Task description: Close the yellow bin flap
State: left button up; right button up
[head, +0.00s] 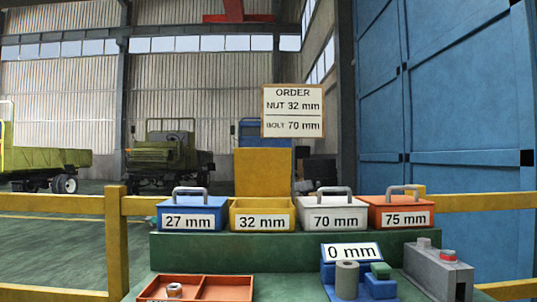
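The yellow bin (262,215), labelled 32 mm, stands on a green raised shelf between a blue bin and a white bin. Its yellow flap (263,172) stands upright behind the bin, open. The inside of the bin is hardly visible from this low angle, so I cannot tell what it holds. Neither of my grippers is in view.
The blue 27 mm bin (192,211), white 70 mm bin (325,212) and orange 75 mm bin (399,213) look shut, with grey handles on top. In front are an orange tray (225,288), a blue gauge (368,267) reading 0 mm and a grey red-buttoned box (435,271).

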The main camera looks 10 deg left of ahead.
aim_at(260, 172)
jog(key=j+z, duration=0.3)
jog(key=j, duration=0.35)
jog(key=j+z, duration=0.3)
jog(key=j, duration=0.4)
jog(key=k+j+z, duration=0.1)
jog(key=j+z, duration=0.25)
jog(key=j, duration=0.3)
